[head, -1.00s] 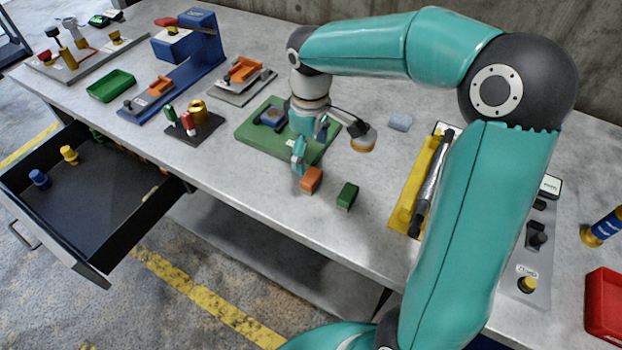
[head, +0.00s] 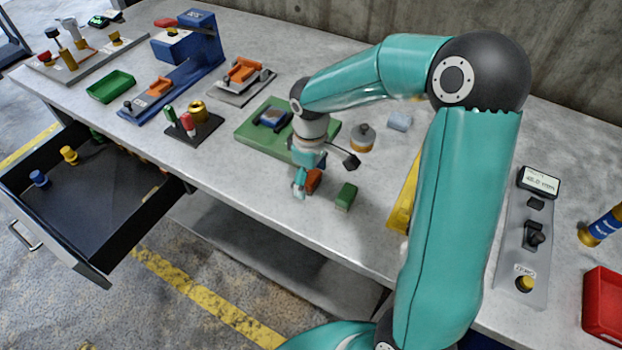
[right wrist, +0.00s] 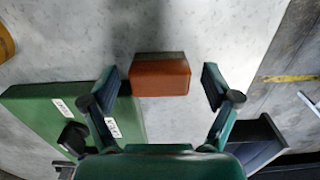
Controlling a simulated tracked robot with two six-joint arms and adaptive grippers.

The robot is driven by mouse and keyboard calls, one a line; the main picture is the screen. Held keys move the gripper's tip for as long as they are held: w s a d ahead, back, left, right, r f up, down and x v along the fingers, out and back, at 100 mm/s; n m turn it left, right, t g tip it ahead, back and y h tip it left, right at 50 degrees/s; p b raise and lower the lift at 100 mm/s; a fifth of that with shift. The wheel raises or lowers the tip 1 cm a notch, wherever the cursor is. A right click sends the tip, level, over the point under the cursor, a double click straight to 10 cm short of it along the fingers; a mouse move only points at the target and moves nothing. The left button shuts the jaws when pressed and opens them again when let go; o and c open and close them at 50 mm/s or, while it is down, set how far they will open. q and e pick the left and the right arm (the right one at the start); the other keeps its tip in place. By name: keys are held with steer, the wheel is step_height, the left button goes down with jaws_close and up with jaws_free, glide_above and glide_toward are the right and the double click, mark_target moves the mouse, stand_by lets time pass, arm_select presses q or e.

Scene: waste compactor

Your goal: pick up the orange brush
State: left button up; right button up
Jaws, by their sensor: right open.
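The orange brush (head: 314,181) lies on the grey bench near its front edge, partly hidden behind my right gripper (head: 303,181) in the head view. In the right wrist view the orange brush (right wrist: 160,78) is a block with a dark strip along one side. It lies between the two spread fingertips of my right gripper (right wrist: 158,88), with a gap on each side. The gripper is open and holds nothing. My left gripper is not in view.
A green brush (head: 346,197) stands just right of the orange one. A green board (head: 258,136) is behind my gripper, with a round weight-like object (head: 363,137) to its right. An open drawer (head: 90,190) juts out at left. Bare bench lies in front.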

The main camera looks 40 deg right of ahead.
mark_target(311, 176)
steer(key=c, duration=1.3)
steer(key=shift+r, duration=0.15)
step_height(311, 176, up, 20)
steer(key=shift+f+p, duration=0.1)
steer(key=shift+p, duration=0.35)
steer(key=o, duration=0.5)
steer(key=c, duration=0.3)
steer(key=shift+f, duration=0.1)
